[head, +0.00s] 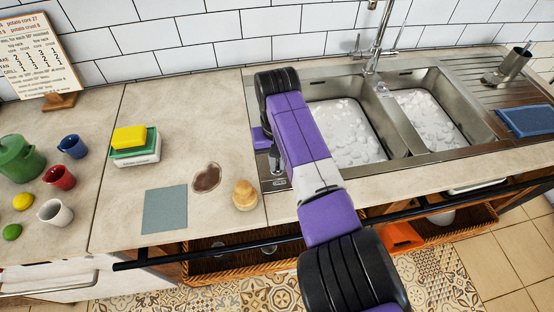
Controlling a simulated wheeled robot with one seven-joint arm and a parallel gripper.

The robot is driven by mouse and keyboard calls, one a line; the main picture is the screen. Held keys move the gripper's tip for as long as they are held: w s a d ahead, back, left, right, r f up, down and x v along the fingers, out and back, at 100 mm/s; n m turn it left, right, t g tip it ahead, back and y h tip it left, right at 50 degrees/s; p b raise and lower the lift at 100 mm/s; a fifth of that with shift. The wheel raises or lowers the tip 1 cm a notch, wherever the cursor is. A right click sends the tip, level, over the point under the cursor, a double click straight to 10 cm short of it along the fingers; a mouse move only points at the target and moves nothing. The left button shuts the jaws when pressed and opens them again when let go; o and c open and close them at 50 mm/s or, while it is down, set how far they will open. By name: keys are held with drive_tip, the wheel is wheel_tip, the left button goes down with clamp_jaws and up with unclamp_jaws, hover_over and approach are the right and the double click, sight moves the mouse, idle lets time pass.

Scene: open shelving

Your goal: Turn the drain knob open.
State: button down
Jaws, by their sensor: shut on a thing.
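The double steel sink (440,143) is set in the counter, and both basins hold white, foamy water. My arm reaches over the sink's left edge and bends down there. My gripper (275,162) is low at the front left corner of the sink, partly covered by my own arm. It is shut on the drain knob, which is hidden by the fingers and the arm. A small dark label plate (279,182) shows on the rim just in front of the gripper. I cannot tell how far the knob is turned.
The tall faucet (376,40) stands behind the basins. Mugs and a green teapot (18,158) stand farther left. A black rail (200,255) runs along the counter front.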

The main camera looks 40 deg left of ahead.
sight(277, 164)
idle(0.4)
drive_tip(key=c, duration=1.5)
unclamp_jaws()
drive_tip(key=shift+r, duration=0.1)
drive_tip(key=shift+r+b, duration=0.35)
drive_tip(key=shift+r, duration=3.5)
drive_tip(key=shift+w+a, duration=0.1)
